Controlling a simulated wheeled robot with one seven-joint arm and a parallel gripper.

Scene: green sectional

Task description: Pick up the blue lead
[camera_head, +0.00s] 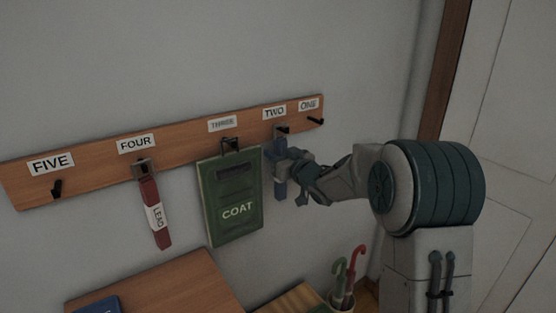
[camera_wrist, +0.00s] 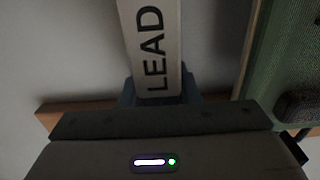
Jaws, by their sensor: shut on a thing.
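The blue lead (camera_head: 280,181) hangs as a narrow strip at the hook under the label TWO, on the wooden hook board (camera_head: 100,168). My gripper (camera_head: 283,166) is at the strip and shut on it, just below the hook. In the wrist view a pale tag reading LEAD (camera_wrist: 153,45) stands between the fingers of my gripper (camera_wrist: 158,92). The fingers hide part of the lead. I cannot tell whether its top is still on the hook.
A green COAT item (camera_head: 233,215) hangs under THREE, close left of my gripper; its edge also shows in the wrist view (camera_wrist: 283,60). A red lead (camera_head: 153,193) hangs under FOUR. Hooks FIVE and ONE are bare. Below stand a wooden surface (camera_head: 165,283) and an umbrella holder (camera_head: 341,301).

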